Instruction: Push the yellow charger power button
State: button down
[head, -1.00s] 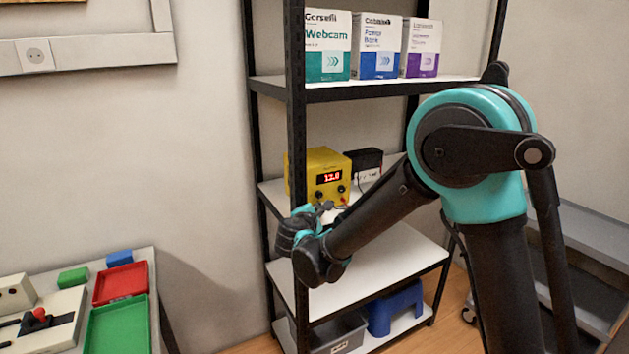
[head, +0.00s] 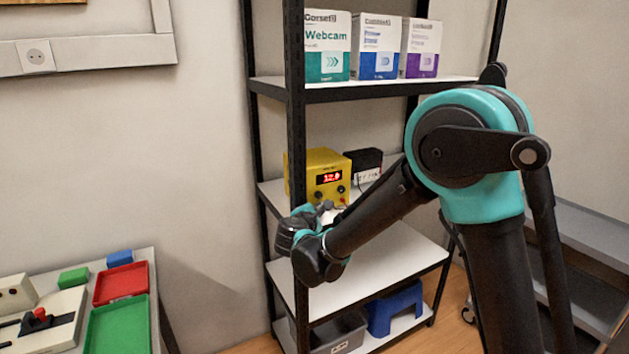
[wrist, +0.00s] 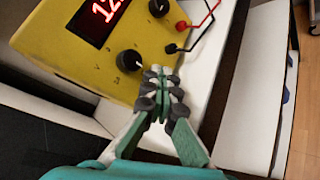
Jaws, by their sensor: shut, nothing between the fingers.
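The yellow charger (head: 328,162) stands on the middle shelf, with a lit red display on its front. In the wrist view the charger (wrist: 85,62) fills the upper left, tilted in the picture. Two black knobs with white marks show on its front panel, the lower knob (wrist: 129,61) just left of my fingertips. Red and black leads plug in at the panel's right side. My gripper (wrist: 160,78) is shut and empty, its tips at the lower edge of the front panel; contact cannot be told. I cannot make out the power button; the fingers may hide it.
A black shelf upright (head: 296,120) stands just left of the charger's front. A black device (head: 365,161) sits to the charger's right. The upper shelf (head: 355,91) carries several boxes. A work table (head: 140,256) with trays stands at the lower left.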

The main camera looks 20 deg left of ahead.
jog(key=shift+a+r+y, duration=0.1)
jog(key=shift+a+y, duration=0.2)
jog(key=shift+a, duration=0.3)
jog(key=shift+s, duration=0.2)
jog(key=shift+f, duration=0.2)
jog(key=shift+s+d, duration=0.1)
jog(key=shift+s+d+f, duration=0.15)
jog(key=shift+s+d, duration=0.3)
jog(key=shift+s, duration=0.2)
jog(key=shift+s+d, duration=0.6)
jog(key=shift+d, duration=0.35)
jog(key=shift+s+d, duration=0.6)
jog(key=shift+d, duration=0.35)
jog(key=shift+d, duration=0.1)
